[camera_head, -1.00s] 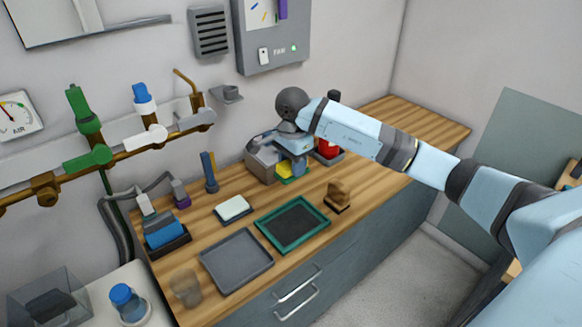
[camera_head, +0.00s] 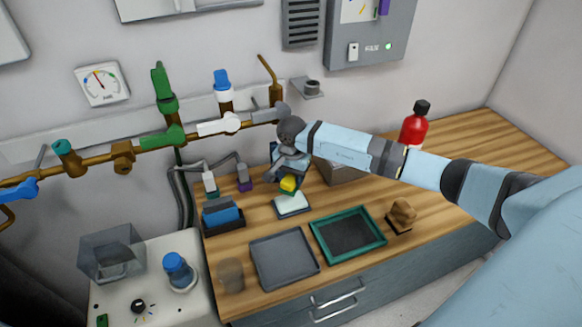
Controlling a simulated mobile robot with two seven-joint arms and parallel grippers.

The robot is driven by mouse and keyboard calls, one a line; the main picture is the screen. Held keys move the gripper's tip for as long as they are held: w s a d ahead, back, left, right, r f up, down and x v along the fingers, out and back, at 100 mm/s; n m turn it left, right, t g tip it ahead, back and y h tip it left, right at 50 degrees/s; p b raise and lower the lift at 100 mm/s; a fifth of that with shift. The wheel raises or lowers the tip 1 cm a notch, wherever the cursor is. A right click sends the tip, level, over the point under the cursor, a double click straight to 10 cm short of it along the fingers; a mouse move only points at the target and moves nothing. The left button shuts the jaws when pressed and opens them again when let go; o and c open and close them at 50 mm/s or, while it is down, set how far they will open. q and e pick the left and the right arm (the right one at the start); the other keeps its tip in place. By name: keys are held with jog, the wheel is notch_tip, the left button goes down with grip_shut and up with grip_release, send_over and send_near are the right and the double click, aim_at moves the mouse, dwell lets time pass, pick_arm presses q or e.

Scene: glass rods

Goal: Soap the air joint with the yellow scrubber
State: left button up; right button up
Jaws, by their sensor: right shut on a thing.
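My right gripper (camera_head: 289,169) is shut on the yellow scrubber (camera_head: 289,184), a small yellow block with a green underside. It holds the scrubber low over the back part of the dish with a white pad (camera_head: 292,204); I cannot tell whether they touch. No readable label here tells me which fitting is the air joint. My left gripper is not in view.
A grey tray (camera_head: 284,258), a green-rimmed tray (camera_head: 348,234) and a brown brush-like thing (camera_head: 402,213) lie along the counter front. A blue block in a dark holder (camera_head: 222,217) stands left.

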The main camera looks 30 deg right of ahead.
jog(key=shift+a+f, duration=0.15)
jog(key=shift+f, duration=0.4)
jog(key=b, duration=0.3)
send_over(291, 201)
jog(key=shift+f, duration=2.35)
jog(key=shift+w+f, duration=0.1)
jog(key=shift+f, duration=0.05)
jog(key=shift+f, duration=0.1)
jog(key=shift+f+b, duration=0.3)
jog(key=shift+f, duration=0.1)
jog(key=shift+f, duration=0.1)
